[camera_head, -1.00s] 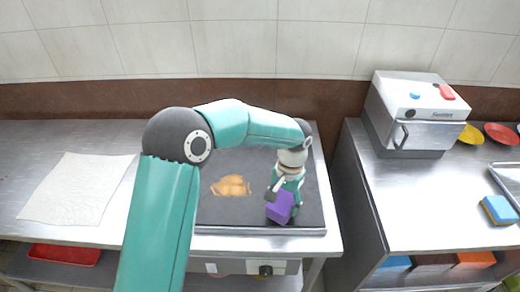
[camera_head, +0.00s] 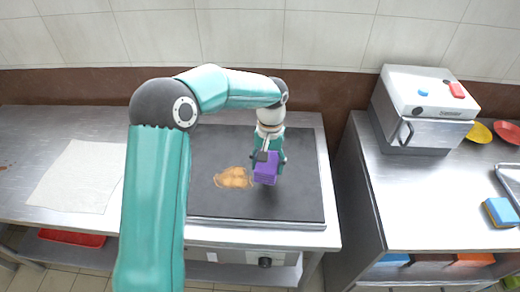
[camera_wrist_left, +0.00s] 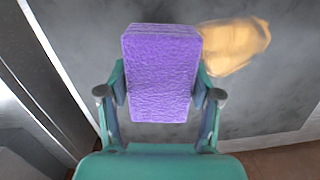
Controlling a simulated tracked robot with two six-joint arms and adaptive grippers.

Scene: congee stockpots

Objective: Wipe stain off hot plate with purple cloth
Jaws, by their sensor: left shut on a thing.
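My left gripper (camera_head: 268,157) is shut on the purple cloth (camera_head: 266,168), a block-like piece, above the dark hot plate (camera_head: 300,190). The cloth also shows between the fingers in the left wrist view (camera_wrist_left: 161,72). The orange-brown stain (camera_head: 234,178) is on the plate just left of the cloth in the head view. In the left wrist view the stain (camera_wrist_left: 235,45) lies just right of the cloth, partly hidden by it. I cannot tell whether the cloth touches the plate. My right gripper is not in view.
A white sheet (camera_head: 78,177) lies on the steel table left of the plate. On the right counter stand a white-topped appliance (camera_head: 425,105), a blue-and-yellow sponge (camera_head: 500,212) and red and yellow dishes. A gap separates the two tables.

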